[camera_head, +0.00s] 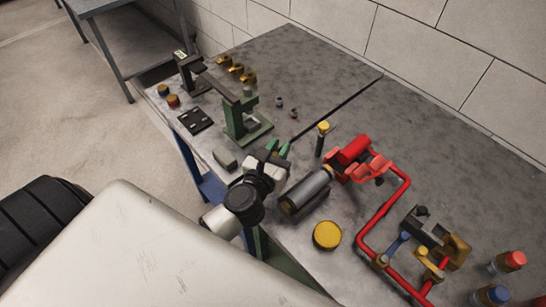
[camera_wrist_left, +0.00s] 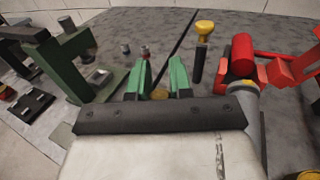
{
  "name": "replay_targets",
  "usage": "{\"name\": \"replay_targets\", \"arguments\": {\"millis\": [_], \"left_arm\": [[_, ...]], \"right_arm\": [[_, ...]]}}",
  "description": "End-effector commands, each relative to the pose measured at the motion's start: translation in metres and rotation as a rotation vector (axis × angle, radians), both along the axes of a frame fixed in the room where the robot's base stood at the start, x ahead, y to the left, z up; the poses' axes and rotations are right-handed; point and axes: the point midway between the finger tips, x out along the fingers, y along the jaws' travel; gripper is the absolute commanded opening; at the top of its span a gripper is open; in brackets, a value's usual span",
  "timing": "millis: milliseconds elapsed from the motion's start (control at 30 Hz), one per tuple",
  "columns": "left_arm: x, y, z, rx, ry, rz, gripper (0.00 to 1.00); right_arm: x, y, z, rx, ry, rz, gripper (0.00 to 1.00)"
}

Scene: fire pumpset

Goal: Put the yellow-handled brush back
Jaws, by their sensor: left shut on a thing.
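An upright dark stick with a yellow top (camera_head: 322,138) stands on the workbench, right of my left gripper. It may be the yellow-handled brush; it also shows in the left wrist view (camera_wrist_left: 201,45), clear of the fingers. My left gripper (camera_head: 279,148) is over the bench between the green stand and the grey cylinder. In the left wrist view its two green fingers (camera_wrist_left: 160,80) stand apart, with a small brass-coloured piece (camera_wrist_left: 160,93) showing low between them. Most of that piece is hidden by the gripper body. My right gripper is not in view.
A green stand (camera_head: 240,122) is on the left. A grey cylinder (camera_head: 306,189), a red pump (camera_head: 354,150) with red pipe (camera_head: 377,216), and a yellow disc (camera_head: 327,235) lie to the right. The bench's back (camera_head: 300,65) is clear.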

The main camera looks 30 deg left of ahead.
Motion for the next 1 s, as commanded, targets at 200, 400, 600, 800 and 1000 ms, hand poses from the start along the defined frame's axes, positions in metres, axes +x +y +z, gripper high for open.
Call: {"name": "replay_targets", "arguments": {"millis": [200,400,600,800,1000], "left_arm": [[0.003,0.015,-0.014,0.0,0.0,-0.001,0.0],[0.003,0.016,-0.046,0.0,0.0,0.001,0.0],[0.003,0.016,-0.05,0.0,-0.001,0.0,0.0],[0.003,0.015,-0.051,-0.001,-0.001,0.0,0.0],[0.003,0.015,-0.053,0.0,0.0,-0.001,0.37]], "right_arm": [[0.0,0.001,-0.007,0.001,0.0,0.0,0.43],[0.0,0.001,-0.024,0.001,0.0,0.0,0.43],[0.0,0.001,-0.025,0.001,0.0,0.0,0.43],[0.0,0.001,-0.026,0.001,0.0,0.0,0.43],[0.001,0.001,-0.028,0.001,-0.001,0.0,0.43]]}}
